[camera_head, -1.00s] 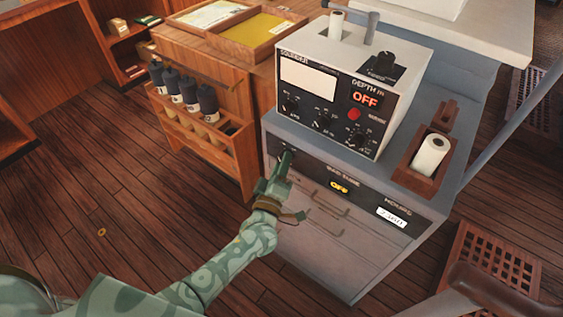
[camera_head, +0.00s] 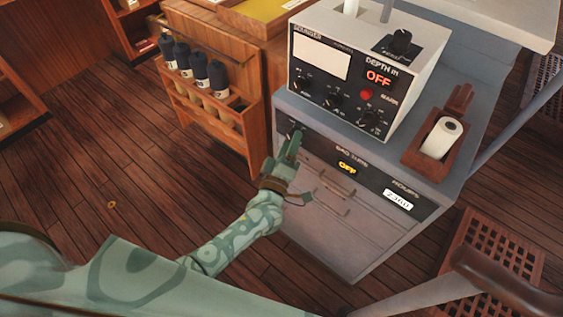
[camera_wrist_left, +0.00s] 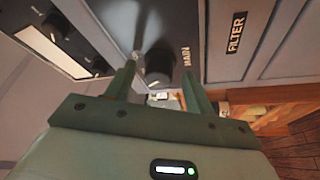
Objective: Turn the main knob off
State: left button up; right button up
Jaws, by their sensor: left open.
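The main knob (camera_wrist_left: 158,66) is a black round knob on a dark panel, beside the label MAIN, in the left wrist view. My left gripper (camera_wrist_left: 157,76) is open, with one finger on each side of the knob; I cannot tell whether either touches it. In the head view my left gripper (camera_head: 291,145) is at the left end of the black panel strip (camera_head: 325,148) on the grey cabinet and largely hides the knob there. A yellow OFF display (camera_head: 347,167) is lit on this strip. My right gripper is not in view.
The depth sounder box (camera_head: 330,95) with a red OFF display stands on the cabinet. A wooden holder with a paper roll (camera_head: 441,138) is to its right. A wooden rack (camera_head: 210,112) with dark bottles stands left. Wooden floor (camera_head: 140,190) is open at lower left.

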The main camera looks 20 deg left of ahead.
pick_arm(q)
jog(key=s+f, duration=0.3)
jog(key=s, duration=1.2)
jog(key=shift+s+p, duration=0.2)
jog(key=shift+p, duration=0.2)
jog(key=s+f+m+g+h, duration=0.1)
jog(key=s+f+m+g, duration=0.25)
jog(key=f, duration=0.35)
jog(key=s+d+f+m+g+h, duration=0.1)
jog(key=s+f+m+g, duration=0.1)
jog(key=f+m+g, duration=0.3)
jog(key=s+f+m+g+h, duration=0.1)
jog(key=s+f+m+h, duration=0.15)
jog(key=f, duration=0.55)
jog(key=s+a+f+m+g+y, duration=0.1)
jog(key=s+a+f+g, duration=0.2)
jog(key=s, duration=0.6)
jog(key=s+a+f+m+g+y, duration=0.2)
jog(key=s+a+f, duration=0.3)
jog(key=s, duration=0.4)
jog(key=s+a+f+m+g+y, duration=0.1)
jog(key=s+a+f+g, duration=0.3)
jog(key=s, duration=0.5)
jog(key=shift+f+m+g, duration=0.55)
jog(key=shift+f+m, duration=0.15)
jog(key=shift+f, duration=0.25)
jog(key=shift+d+y, duration=0.1)
jog(key=shift+y, duration=0.15)
